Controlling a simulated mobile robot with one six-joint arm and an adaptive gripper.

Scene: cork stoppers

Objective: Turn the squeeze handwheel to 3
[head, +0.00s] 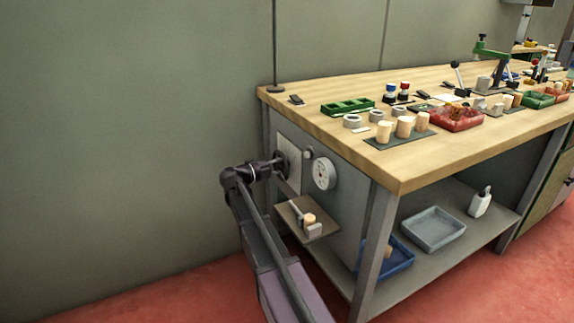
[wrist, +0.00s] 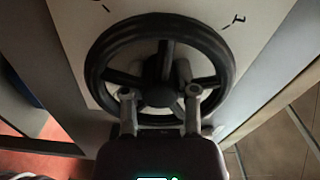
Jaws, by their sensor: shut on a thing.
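The squeeze handwheel is a dark wheel with spokes and a round hub, on the side panel of the bench. It shows large in the wrist view (wrist: 103,53) and small in the head view (head: 285,161). Behind it is a pale plate (wrist: 72,20) with a mark at upper left and one like a 1 at upper right. The other numbers are hidden or out of view. My gripper (wrist: 160,92) is shut on the wheel, its two fingertips on either side of the hub, low on the wheel. In the head view my gripper (head: 271,168) reaches it from the left.
A round white gauge (head: 324,174) sits right of the wheel; its reading is too small to tell. Corks and trays crowd the wooden bench top (head: 440,160). The floor at left is clear.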

